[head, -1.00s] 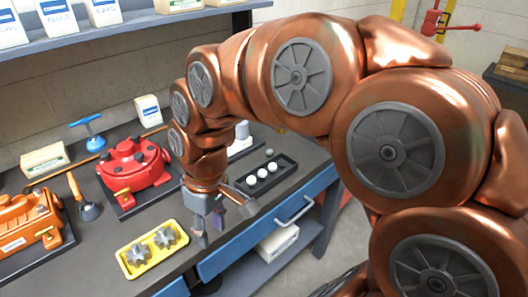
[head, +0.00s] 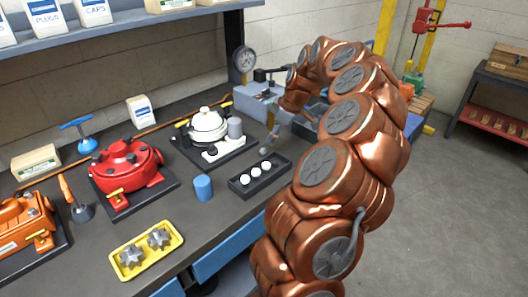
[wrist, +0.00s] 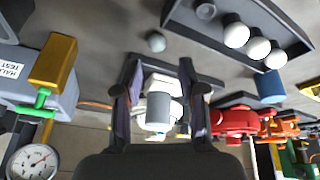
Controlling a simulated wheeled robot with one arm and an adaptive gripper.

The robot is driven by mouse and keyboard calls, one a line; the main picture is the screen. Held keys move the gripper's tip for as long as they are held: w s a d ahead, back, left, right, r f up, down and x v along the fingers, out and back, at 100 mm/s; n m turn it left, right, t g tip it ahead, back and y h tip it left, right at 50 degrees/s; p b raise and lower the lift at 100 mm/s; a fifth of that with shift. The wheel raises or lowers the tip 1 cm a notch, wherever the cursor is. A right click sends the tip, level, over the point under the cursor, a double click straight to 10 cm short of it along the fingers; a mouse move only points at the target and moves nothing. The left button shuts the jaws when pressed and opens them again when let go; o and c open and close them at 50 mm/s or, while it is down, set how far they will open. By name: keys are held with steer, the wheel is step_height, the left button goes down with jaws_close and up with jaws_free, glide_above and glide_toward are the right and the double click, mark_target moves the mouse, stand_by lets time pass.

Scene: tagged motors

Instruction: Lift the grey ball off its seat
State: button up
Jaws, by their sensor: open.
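A small grey ball (head: 264,151) is at the back edge of the black tray in the head view. In the wrist view the grey ball (wrist: 156,41) appears above the gap between my fingers, apart from both. What it rests on is not clear. My gripper (head: 269,132) is open and empty, close to the ball on its far side in the head view. In the wrist view its two fingers (wrist: 157,105) are spread, with the white motor showing beyond them.
The black tray (head: 240,187) holds three white balls (head: 255,173). A blue cylinder (head: 203,187) stands left of it. Behind is a white motor (head: 207,127) with a grey cylinder (head: 235,127). A red motor (head: 125,165) and yellow tray (head: 122,268) lie left. A gauge (head: 243,60) stands behind.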

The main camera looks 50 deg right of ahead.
mark_target(265, 149)
steer(key=shift+d+p+x, duration=0.2)
steer(key=shift+p+x, duration=1.25)
steer(key=shift+x, duration=2.35)
steer(key=shift+w, duration=0.1)
steer(key=shift+c, duration=0.4)
steer(key=c, duration=0.6)
steer(key=shift+r, duration=0.1)
step_height(265, 149, up, 8)
steer(key=b, duration=0.2)
steer(key=shift+r+b, duration=0.15)
steer(key=shift+b, duration=0.15)
steer(key=shift+r, duration=2.25)
